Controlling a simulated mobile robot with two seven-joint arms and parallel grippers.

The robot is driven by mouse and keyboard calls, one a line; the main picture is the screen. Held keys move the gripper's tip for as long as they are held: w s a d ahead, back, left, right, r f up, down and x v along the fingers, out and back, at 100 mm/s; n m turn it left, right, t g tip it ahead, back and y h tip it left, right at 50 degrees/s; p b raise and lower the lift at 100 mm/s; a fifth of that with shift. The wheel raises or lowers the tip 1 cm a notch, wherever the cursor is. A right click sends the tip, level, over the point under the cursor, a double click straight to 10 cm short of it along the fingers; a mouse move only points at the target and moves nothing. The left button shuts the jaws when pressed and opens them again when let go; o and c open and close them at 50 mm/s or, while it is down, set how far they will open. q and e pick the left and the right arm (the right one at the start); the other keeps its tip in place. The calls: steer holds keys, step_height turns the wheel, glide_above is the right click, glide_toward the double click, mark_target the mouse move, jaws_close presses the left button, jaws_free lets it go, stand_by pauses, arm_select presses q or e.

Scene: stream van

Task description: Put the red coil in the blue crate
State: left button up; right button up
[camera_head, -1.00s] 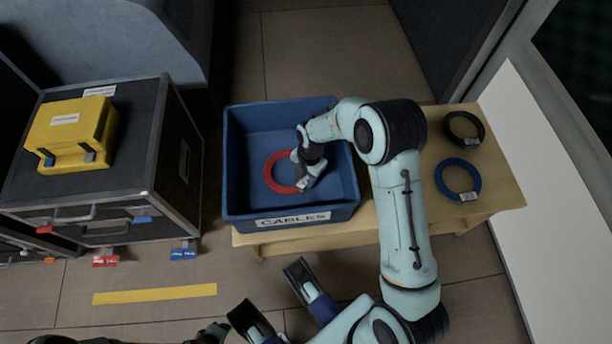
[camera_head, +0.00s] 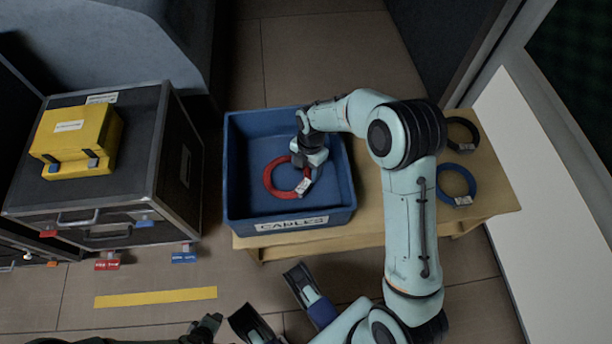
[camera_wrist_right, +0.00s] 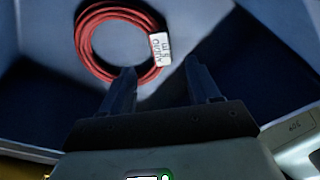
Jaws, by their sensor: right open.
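The red coil (camera_head: 270,181) lies flat on the floor of the blue crate (camera_head: 237,205), which has a "CABLES" label on its front. In the right wrist view the coil (camera_wrist_right: 86,45) shows as a bundled red ring with a white tag. My right gripper (camera_head: 306,168) is over the crate, by the coil's right side. In the wrist view the gripper (camera_wrist_right: 162,76) is open, with nothing between its fingers; the coil is ahead and to the left. The left finger overlaps the coil's lower edge in the picture; contact is unclear.
The crate stands on a wooden bench (camera_head: 365,220). A black coil (camera_head: 475,131) and a blue coil (camera_head: 472,180) lie at the bench's right end. A dark case (camera_head: 140,185) with a yellow box (camera_head: 75,135) on it stands left of the crate.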

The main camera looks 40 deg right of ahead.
arm_select(q)
steer(key=shift+w+d+r+p, duration=0.15)
steer(key=shift+d+r+p, duration=0.05)
steer(key=shift+r, duration=0.25)
steer(key=shift+w+d+r+p, duration=0.1)
steer(key=shift+d+r+p, duration=0.1)
steer(key=shift+r, duration=0.2)
arm_select(e)
steer(key=r, duration=0.4)
steer(key=shift+d+r, duration=0.2)
steer(key=shift+d, duration=0.05)
